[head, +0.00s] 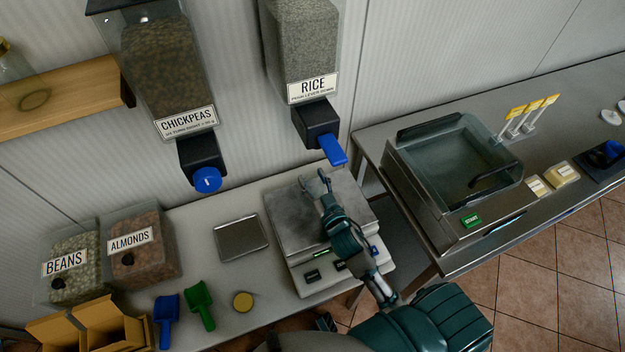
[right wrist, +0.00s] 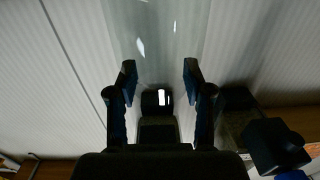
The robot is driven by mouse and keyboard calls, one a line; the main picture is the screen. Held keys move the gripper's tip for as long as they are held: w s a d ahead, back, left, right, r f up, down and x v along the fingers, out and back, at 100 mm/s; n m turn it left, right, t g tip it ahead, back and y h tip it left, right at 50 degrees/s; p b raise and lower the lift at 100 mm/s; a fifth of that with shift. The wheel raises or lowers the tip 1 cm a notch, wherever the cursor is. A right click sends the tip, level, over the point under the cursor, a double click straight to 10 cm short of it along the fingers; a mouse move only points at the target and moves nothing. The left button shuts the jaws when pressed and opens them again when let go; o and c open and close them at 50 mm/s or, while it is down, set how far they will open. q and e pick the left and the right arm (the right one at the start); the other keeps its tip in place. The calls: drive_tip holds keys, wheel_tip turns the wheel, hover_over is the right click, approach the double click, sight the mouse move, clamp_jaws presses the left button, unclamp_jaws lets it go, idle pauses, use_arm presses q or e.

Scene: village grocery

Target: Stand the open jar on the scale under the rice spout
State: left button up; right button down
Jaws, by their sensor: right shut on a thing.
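My right gripper (head: 315,183) reaches over the metal plate of the scale (head: 285,222), below and in front of the rice spout (head: 316,122) with its blue lever (head: 333,150). In the right wrist view its two fingers (right wrist: 159,75) stand apart, with a clear glass surface, the jar (right wrist: 155,40), between them. The glass hardly shows in the head view, so I cannot tell whether its base touches the plate. My left gripper is not in view.
A yellow round lid (head: 243,301), a green scoop (head: 200,305) and a blue scoop (head: 166,320) lie on the counter at left. A square metal tray (head: 242,238) lies left of the scale. The chickpeas dispenser (head: 165,70) hangs left of the rice. A sealing machine (head: 450,185) stands right.

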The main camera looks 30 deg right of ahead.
drive_tip(key=shift+d, duration=0.55)
drive_tip(key=shift+c, duration=2.3)
unclamp_jaws()
drive_tip(key=shift+d+f, duration=0.1)
drive_tip(key=shift+d, duration=0.2)
drive_tip(key=shift+s+a, duration=0.15)
drive_tip(key=shift+a, duration=0.4)
drive_tip(key=s, duration=0.4)
drive_tip(key=shift+s, duration=0.2)
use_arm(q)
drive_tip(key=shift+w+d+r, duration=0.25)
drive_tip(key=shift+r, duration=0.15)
use_arm(e)
drive_tip(key=s, duration=0.7)
drive_tip(key=shift+s, duration=0.15)
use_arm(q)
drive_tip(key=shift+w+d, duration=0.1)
use_arm(e)
drive_tip(key=shift+d, duration=0.1)
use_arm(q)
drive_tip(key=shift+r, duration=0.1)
